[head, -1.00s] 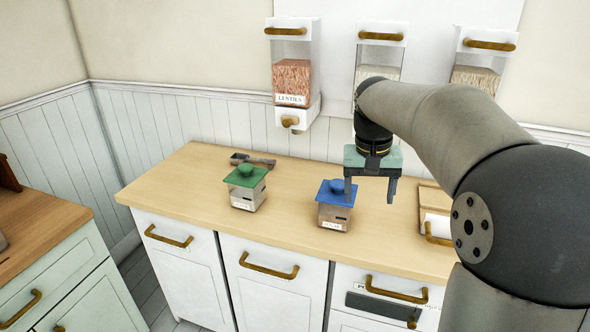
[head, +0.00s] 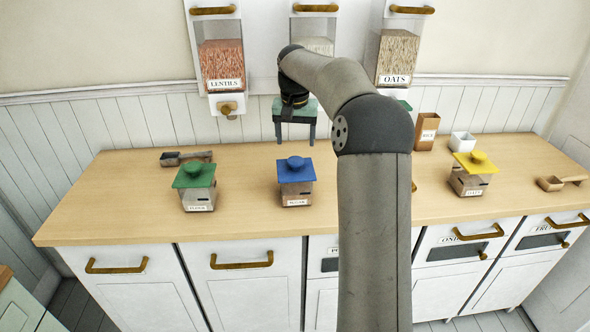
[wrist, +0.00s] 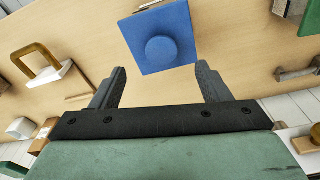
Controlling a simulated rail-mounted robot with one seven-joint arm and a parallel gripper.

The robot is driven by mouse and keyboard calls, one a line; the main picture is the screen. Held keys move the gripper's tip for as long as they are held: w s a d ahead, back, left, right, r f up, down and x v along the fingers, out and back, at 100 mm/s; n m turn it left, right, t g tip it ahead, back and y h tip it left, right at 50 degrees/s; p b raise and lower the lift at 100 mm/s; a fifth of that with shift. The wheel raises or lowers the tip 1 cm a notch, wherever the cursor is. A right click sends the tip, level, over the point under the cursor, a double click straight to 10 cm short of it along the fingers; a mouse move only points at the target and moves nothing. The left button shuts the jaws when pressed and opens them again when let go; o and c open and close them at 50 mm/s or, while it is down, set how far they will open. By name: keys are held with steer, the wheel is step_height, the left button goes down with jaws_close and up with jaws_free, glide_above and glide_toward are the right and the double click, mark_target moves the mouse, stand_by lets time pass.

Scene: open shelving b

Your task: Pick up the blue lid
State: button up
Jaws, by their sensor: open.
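The blue lid (head: 296,169) is a square plate with a round knob and sits on a small labelled canister (head: 296,194) on the wooden counter. In the wrist view the blue lid (wrist: 160,38) lies beyond the fingertips, a little left of the midline between them, with its round knob facing the camera. My gripper (head: 295,141) is open and empty. It hangs above and behind the lid in the head view, apart from it. In the wrist view my gripper (wrist: 160,78) shows both fingers spread, with nothing between them.
A green-lidded canister (head: 195,176) stands left of the blue one, with a dark scoop (head: 186,157) behind it. A yellow-lidded canister (head: 477,161) stands at right. Wall dispensers (head: 221,65) hang above the back. The counter (head: 120,205) is clear at left front.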

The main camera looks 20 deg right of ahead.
mark_target(296, 160)
steer(key=shift+w+d+f+p, duration=0.1)
steer(key=shift+w+f+p, duration=0.15)
steer(key=shift+f, duration=1.05)
steer(key=shift+w+d+f+p, duration=0.15)
steer(key=shift+w+f+p, duration=0.15)
steer(key=shift+f, duration=1)
steer(key=shift+w+d+f+p, duration=0.1)
steer(key=shift+w+f+p, duration=0.15)
steer(key=shift+f, duration=1.05)
steer(key=c, duration=1.1)
